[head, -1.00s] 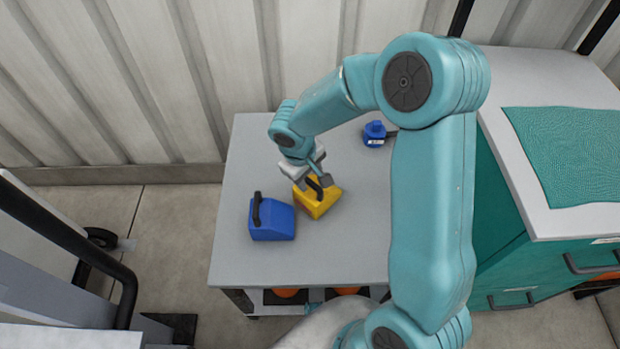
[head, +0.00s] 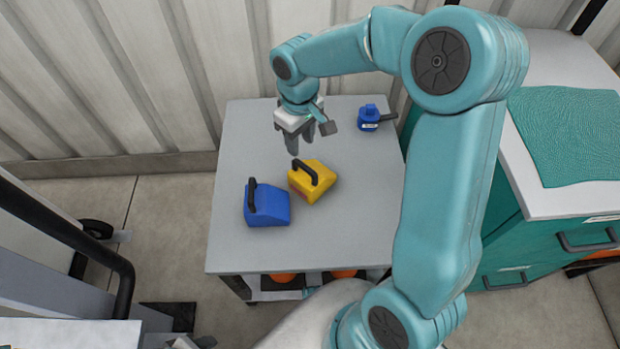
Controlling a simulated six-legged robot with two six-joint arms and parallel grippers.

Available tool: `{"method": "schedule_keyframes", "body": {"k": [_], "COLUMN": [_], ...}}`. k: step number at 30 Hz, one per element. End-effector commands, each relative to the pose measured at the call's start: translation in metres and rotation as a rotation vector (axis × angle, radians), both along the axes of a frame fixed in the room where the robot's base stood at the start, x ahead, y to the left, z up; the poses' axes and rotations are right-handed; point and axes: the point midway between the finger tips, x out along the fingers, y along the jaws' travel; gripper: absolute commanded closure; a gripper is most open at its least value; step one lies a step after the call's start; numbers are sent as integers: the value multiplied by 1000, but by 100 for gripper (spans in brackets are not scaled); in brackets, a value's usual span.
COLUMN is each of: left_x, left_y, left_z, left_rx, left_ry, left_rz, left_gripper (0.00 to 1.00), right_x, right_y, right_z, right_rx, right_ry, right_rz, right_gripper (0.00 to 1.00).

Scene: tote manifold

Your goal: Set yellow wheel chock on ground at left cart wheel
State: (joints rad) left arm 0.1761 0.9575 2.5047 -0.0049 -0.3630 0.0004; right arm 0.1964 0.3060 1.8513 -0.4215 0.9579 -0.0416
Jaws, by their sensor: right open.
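The yellow wheel chock (head: 316,186) with a black handle sits on the grey table (head: 345,240), just right of a blue chock (head: 268,207) of similar shape. My right gripper (head: 309,143) is open and empty above the table, a little beyond the yellow chock and apart from it. The cart (head: 40,265) with a black tubular handle stands at the left. A dark wheel (head: 95,229) shows on the ground beside it, partly hidden by the handle.
A small blue object with a dark stem (head: 369,119) stands at the table's back right. A teal drawer cabinet (head: 540,255) with a teal mat (head: 570,135) on top is at the right. A corrugated wall is behind. Bare floor (head: 165,225) lies between cart and table.

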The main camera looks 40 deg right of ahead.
Motion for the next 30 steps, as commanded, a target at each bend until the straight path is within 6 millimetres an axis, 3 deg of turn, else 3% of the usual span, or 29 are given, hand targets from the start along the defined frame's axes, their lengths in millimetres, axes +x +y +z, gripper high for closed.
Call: {"method": "schedule_keyframes", "body": {"k": [1,6,13,21,30], "left_x": [0,0,0,0,0], "left_y": [0,0,0,0,0], "left_z": [-6,-11,-15,-25,-25], "left_rx": [0,0,0,0,0], "left_ry": [0,0,0,0,0], "left_rz": [0,0,0,0,0], "left_gripper": [57,57,57,57,57], "right_x": [-1,-1,-1,-5,-5], "right_y": [0,0,-1,-6,-6], "right_z": [-16,-47,-66,-107,-111], "right_rx": [1,0,-1,0,-2], "right_ry": [5,3,1,2,-1], "right_rz": [0,-1,-1,0,-1], "right_gripper": [59,59,59,59,59]}}
